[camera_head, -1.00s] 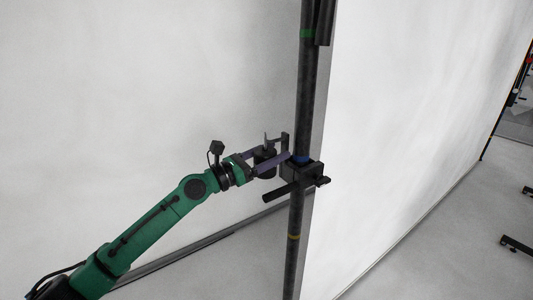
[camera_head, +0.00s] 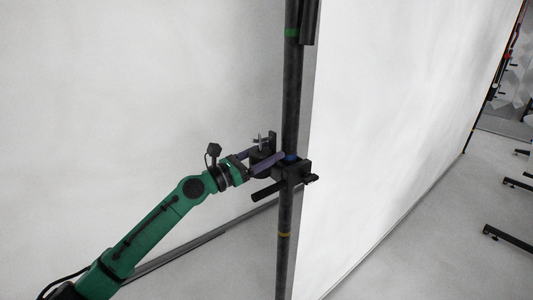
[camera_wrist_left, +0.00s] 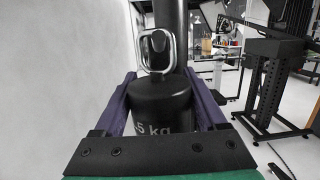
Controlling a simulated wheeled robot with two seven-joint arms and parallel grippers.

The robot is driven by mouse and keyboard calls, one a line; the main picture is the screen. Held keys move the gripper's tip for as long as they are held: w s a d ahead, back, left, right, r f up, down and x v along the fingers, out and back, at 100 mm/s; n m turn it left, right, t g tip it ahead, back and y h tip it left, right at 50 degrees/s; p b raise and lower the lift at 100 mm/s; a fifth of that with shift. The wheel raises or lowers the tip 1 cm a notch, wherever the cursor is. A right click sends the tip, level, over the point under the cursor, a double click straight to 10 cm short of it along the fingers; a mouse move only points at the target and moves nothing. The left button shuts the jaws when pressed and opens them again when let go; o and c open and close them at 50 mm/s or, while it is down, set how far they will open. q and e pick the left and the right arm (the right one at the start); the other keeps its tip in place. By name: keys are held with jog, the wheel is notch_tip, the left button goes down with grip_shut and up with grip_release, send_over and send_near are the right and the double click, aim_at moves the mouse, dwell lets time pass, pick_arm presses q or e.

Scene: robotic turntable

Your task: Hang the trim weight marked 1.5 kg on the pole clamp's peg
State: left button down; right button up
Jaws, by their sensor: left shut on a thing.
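My left gripper (camera_head: 268,160) is shut on a dark cylindrical weight (camera_head: 261,157), just left of the pole. In the left wrist view the weight (camera_wrist_left: 162,101) sits upright between the purple fingers. Its marking reads "5 kg", with the part to the left hidden. A metal loop handle (camera_wrist_left: 137,55) stands on its top. The pole clamp (camera_head: 293,172) grips the dark pole (camera_head: 291,95) right beside the fingertips, and a dark rod points left from it. A dark rounded end shows within the loop in the wrist view; I cannot tell whether the loop is around it. My right gripper is out of view.
A large white panel (camera_head: 390,110) stands behind and right of the pole, and another pale wall (camera_head: 130,90) lies left. Dark stand feet (camera_head: 507,238) are on the floor at far right. In the wrist view a black stand (camera_wrist_left: 272,85) is at right.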

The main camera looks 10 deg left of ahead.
pick_arm(q)
jog(key=shift+r, duration=0.3)
